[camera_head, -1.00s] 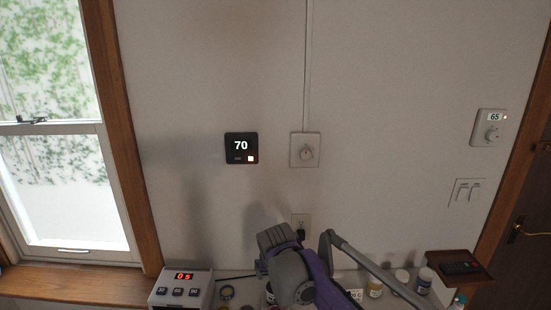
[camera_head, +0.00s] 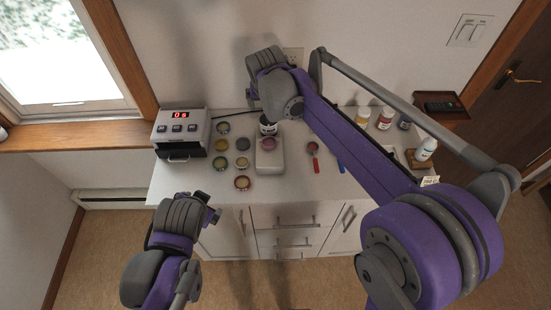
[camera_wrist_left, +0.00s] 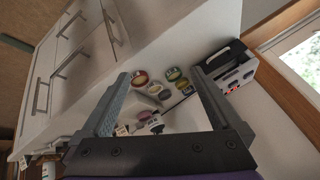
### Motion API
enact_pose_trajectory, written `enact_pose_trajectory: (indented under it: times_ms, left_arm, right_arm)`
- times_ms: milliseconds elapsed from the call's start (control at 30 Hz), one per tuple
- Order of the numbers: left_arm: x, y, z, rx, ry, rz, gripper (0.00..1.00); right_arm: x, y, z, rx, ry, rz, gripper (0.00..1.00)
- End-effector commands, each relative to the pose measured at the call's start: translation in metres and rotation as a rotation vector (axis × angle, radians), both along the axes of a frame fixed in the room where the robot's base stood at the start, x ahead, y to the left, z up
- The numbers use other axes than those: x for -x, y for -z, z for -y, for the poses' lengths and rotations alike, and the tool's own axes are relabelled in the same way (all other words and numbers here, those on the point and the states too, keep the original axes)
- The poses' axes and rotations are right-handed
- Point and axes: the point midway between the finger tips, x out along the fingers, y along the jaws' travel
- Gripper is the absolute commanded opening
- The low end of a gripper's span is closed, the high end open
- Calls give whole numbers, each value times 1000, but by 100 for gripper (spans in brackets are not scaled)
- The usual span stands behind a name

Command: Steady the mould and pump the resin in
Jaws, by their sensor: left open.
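A white bottle with a dark label (camera_head: 268,128) stands on the white cabinet top; I take it for the resin pump, but its top is hidden behind my right arm. It also shows in the left wrist view (camera_wrist_left: 152,122). A round pink piece, perhaps the mould (camera_head: 268,143), sits on a pale grey block (camera_head: 270,163) just in front of the bottle. My left gripper (camera_head: 214,203) is low in front of the cabinet, apart from everything; its open, empty fingers show in the left wrist view (camera_wrist_left: 160,76). My right gripper is above or behind the bottle, hidden by its own wrist.
A box with a red display (camera_head: 180,128) stands at the cabinet's left end. Several round tins (camera_head: 220,146) lie between it and the block. A red-handled tool (camera_head: 315,162) and a blue one lie to the right, with several bottles (camera_head: 385,118) behind.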

Motion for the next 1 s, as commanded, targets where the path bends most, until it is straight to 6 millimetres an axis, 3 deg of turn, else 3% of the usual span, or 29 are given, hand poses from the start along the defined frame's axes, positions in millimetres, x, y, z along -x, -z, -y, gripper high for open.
enact_pose_trajectory:
  times_ms: [267,500,800,1000]
  left_arm:
    - [-67,11,39,-591,648,20,98]
    - [-108,22,96,-1145,1145,26,98]
    - [-126,34,169,-1755,1540,0,98]
    - [-128,36,188,-1927,1618,-21,98]
  right_arm:
    - [0,0,0,0,0,0,97]
    - [0,0,0,0,0,0,97]
    - [0,0,0,0,0,0,97]
    - [0,0,0,0,0,0,97]
